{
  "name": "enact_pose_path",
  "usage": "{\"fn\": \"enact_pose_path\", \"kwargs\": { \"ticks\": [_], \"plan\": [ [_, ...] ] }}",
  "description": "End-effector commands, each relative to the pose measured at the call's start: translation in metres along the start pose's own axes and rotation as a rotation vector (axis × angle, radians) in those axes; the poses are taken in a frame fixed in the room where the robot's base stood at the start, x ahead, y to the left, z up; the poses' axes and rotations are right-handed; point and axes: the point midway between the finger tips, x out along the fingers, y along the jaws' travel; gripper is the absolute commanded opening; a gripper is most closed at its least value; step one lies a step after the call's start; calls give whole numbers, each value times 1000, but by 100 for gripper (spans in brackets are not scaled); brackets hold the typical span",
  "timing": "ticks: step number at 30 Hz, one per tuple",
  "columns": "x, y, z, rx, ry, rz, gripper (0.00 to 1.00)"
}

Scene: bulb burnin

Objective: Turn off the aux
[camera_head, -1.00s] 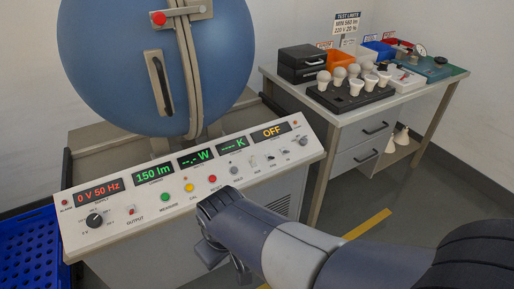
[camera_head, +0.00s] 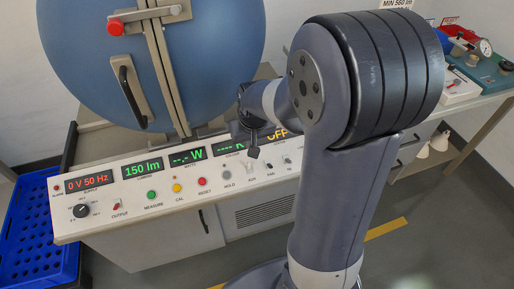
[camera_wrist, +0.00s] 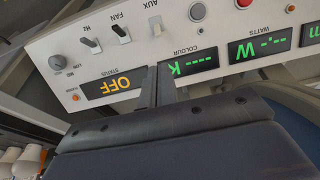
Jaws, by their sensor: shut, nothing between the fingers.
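The AUX switch (camera_wrist: 155,25) is a small pale toggle on the sloped white control panel (camera_head: 130,190). In the wrist view, where the panel appears upside down, it is near the top edge, between the grey HOLD button (camera_wrist: 197,12) and the FAN switch (camera_wrist: 120,32). My gripper (camera_head: 253,152) is shut and empty, over the panel close to the AUX switch in the head view. In the wrist view my shut fingers (camera_wrist: 155,85) are over the edge of the STATUS display (camera_wrist: 115,87), apart from the switch. The STATUS display reads OFF.
The blue sphere (camera_head: 75,60) stands behind the panel. MEASURE, CAL and RESET buttons line the panel left of HOLD. A blue crate (camera_head: 40,240) is on the floor at left. A bench (camera_head: 465,110) with instruments is at right, partly hidden by my arm.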

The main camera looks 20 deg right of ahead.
Motion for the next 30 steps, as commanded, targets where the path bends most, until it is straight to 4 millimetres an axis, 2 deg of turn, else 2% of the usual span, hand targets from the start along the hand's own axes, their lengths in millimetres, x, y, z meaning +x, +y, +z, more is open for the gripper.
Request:
{"fn": "enact_pose_path", "kwargs": {
  "ticks": [7, 11, 24, 30],
  "plan": [
    [1, 0, 0, 0, 0, 0, 0],
    [7, 0, 1, -1, -2, 0, 0],
    [76, 0, 2, -1, -4, 0, 0],
    [95, 0, 1, -1, -2, 0, 0]
  ]
}}
